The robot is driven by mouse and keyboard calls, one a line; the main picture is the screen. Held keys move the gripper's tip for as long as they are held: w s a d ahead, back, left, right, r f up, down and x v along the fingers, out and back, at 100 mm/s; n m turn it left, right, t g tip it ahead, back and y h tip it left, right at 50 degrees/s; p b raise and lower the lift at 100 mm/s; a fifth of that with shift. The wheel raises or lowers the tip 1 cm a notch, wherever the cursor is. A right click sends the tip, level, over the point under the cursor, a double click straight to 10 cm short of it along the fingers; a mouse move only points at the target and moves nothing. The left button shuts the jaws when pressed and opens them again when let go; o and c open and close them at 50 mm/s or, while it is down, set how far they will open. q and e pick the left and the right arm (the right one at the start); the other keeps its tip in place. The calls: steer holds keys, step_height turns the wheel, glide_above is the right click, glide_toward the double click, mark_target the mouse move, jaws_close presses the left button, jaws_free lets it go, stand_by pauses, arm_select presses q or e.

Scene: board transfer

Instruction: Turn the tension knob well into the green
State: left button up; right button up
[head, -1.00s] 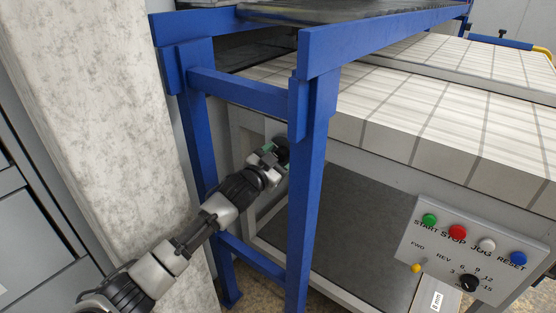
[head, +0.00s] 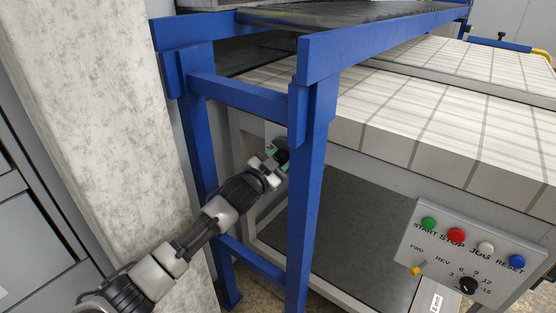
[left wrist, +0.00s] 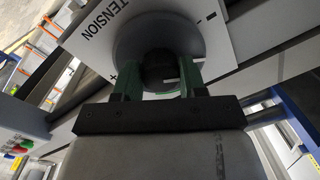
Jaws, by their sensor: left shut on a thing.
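The tension knob (left wrist: 160,68) is a round black knob in the left wrist view, in front of a grey disc on a white plate marked TENSION (left wrist: 100,20) with a plus and a minus sign. In the head view the knob (head: 282,156) shows small behind the blue frame. My left gripper (left wrist: 158,80) has its green fingers on both sides of the knob and is shut on it. In the head view the left gripper (head: 270,160) reaches between the blue legs. No green zone of a scale is readable. My right gripper is not in view.
Blue frame legs (head: 312,190) stand close to the right of my left arm, and a pale column (head: 105,110) stands to its left. A control panel (head: 470,255) with coloured buttons is at lower right. A tiled conveyor bed (head: 440,120) lies behind.

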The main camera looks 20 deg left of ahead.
arm_select(q)
steer(key=m+p, duration=0.1)
steer(key=m, duration=0.1)
steer(key=shift+m, duration=0.3)
steer(key=m+p, duration=0.1)
steer(key=m, duration=0.1)
steer(key=shift+m, duration=0.4)
steer(key=shift+a+m+h+p, duration=0.1)
steer(key=shift+m+h+p, duration=0.45)
steer(key=shift+m, duration=5.15)
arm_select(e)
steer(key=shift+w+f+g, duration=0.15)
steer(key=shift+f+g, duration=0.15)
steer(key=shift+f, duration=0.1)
arm_select(q)
steer(key=o, duration=0.9)
